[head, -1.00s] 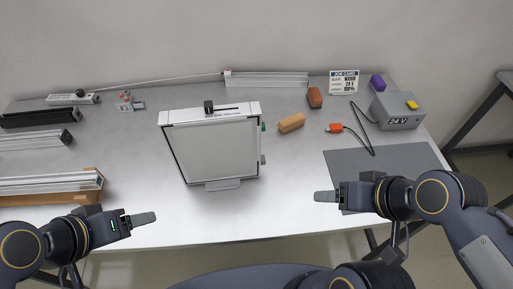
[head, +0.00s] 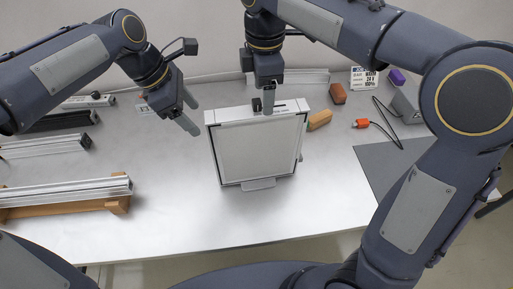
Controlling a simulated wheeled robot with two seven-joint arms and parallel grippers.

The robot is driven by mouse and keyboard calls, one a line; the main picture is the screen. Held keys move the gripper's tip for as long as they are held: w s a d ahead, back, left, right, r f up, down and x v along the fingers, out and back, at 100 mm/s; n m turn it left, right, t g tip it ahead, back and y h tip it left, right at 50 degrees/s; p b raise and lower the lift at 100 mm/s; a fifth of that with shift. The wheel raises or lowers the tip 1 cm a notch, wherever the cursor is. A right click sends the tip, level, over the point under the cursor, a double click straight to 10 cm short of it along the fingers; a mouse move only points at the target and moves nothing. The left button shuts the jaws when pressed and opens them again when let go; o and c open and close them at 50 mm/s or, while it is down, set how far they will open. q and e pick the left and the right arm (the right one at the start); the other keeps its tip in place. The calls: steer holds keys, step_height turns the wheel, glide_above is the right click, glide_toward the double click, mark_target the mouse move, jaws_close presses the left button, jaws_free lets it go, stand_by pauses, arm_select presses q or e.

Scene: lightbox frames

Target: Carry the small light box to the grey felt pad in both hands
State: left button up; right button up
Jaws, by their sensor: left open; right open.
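The light box (head: 257,153) stands near the middle of the table, a white-framed box with a pale grey panel facing me and a small foot at its lower edge. My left gripper (head: 190,116) is open and empty, above and to the left of the box, apart from it. My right gripper (head: 268,100) is open at the box's top edge, over the spot of the dark knob; whether it touches is unclear. The grey felt pad (head: 384,170) lies flat on the right of the table, partly hidden by my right arm.
Aluminium profiles (head: 75,190) on wooden blocks lie at the left. A wooden block (head: 319,120), a red-brown block (head: 338,93), an orange connector (head: 361,123) with black cable, and a grey power box (head: 408,105) stand right of the light box. The front table is clear.

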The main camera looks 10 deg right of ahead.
mark_target(208, 132)
steer(key=shift+d, duration=0.1)
arm_select(q)
steer(key=shift+x, duration=3.9)
arm_select(e)
step_height(208, 132, down, 8)
arm_select(q)
jaws_close()
arm_select(e)
steer(key=shift+r, duration=0.1)
jaws_close()
